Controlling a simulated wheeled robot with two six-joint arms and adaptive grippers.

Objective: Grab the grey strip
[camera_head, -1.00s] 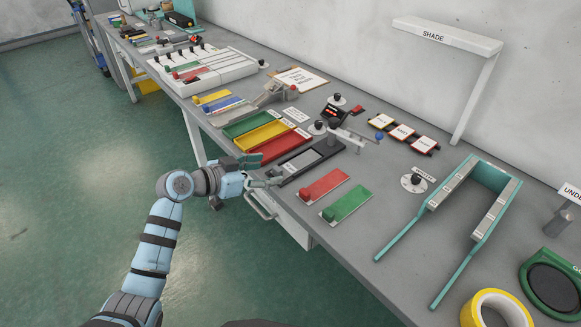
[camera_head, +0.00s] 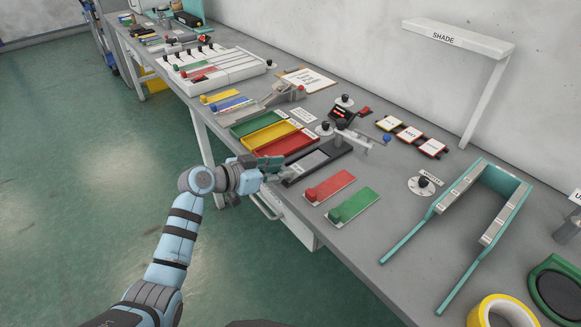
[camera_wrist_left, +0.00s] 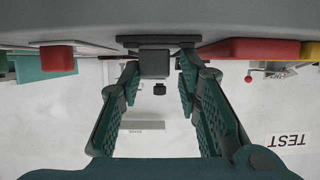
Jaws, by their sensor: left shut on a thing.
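The grey strip (camera_head: 311,160) lies in a black frame on the bench, to the left of the red strip in the head view. My left gripper (camera_head: 280,169) is at the near end of this frame, at the bench's front edge. In the left wrist view, a dark grey block (camera_wrist_left: 155,63), apparently the grey strip's end knob, sits between the fingertips of my left gripper (camera_wrist_left: 155,75). The gripper is shut on this knob. In the head view the gripper hides the knob. My right gripper is not in view.
A red strip (camera_head: 332,185) and a green strip (camera_head: 356,205) lie to the right. Green, yellow and red trays (camera_head: 297,144) stand to the left. A lever mechanism (camera_head: 352,132) is behind the frame. A drawer handle (camera_head: 262,206) is below the edge.

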